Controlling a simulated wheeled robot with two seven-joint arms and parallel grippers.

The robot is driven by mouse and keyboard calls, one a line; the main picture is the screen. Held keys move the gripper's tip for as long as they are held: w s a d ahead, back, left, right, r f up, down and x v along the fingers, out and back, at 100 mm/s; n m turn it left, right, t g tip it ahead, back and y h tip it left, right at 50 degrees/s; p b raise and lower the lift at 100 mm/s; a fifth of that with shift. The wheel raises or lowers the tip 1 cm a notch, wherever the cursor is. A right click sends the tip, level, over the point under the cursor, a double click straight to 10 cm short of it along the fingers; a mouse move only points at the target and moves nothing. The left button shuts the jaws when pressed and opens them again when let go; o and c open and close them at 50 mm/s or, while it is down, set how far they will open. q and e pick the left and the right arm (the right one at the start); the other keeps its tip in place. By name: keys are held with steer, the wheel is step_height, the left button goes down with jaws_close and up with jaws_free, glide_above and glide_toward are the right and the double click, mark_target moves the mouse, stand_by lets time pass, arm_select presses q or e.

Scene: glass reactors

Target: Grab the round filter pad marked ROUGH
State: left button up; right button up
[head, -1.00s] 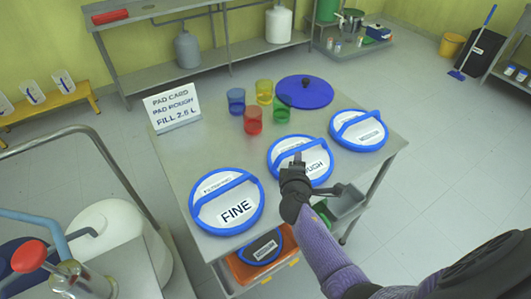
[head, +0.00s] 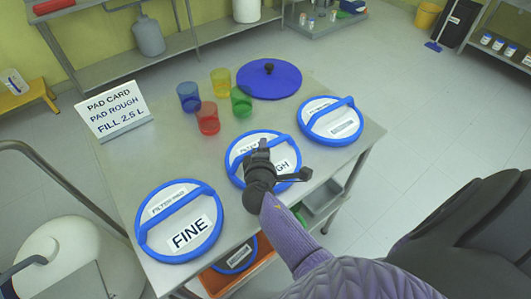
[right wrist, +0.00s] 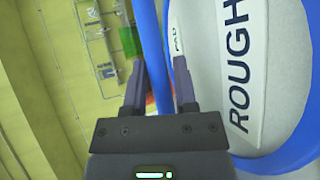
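The ROUGH filter pad (head: 286,150) is a round white disc with a blue rim and a blue bar handle. It lies in the middle of a row of three pads on the metal table. My right gripper (head: 263,147) is over it and hides part of its label, leaving "GH" showing. In the right wrist view the pad (right wrist: 210,45) reads ROUGH. There its blue handle (right wrist: 151,40) runs between the two open fingers of my right gripper (right wrist: 159,68), with a gap on the right finger's side. My left gripper is not in view.
The FINE pad (head: 160,238) lies to the left and another pad (head: 330,118) to the right. Coloured cups, including a red one (head: 208,118), and a blue lid (head: 268,82) stand behind. A grey bin (head: 322,198) sits below the table's right edge.

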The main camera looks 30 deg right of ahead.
steer(key=shift+w+d+f, duration=0.1)
steer(key=shift+f, duration=0.05)
jaws_close()
steer(key=shift+f, duration=0.1)
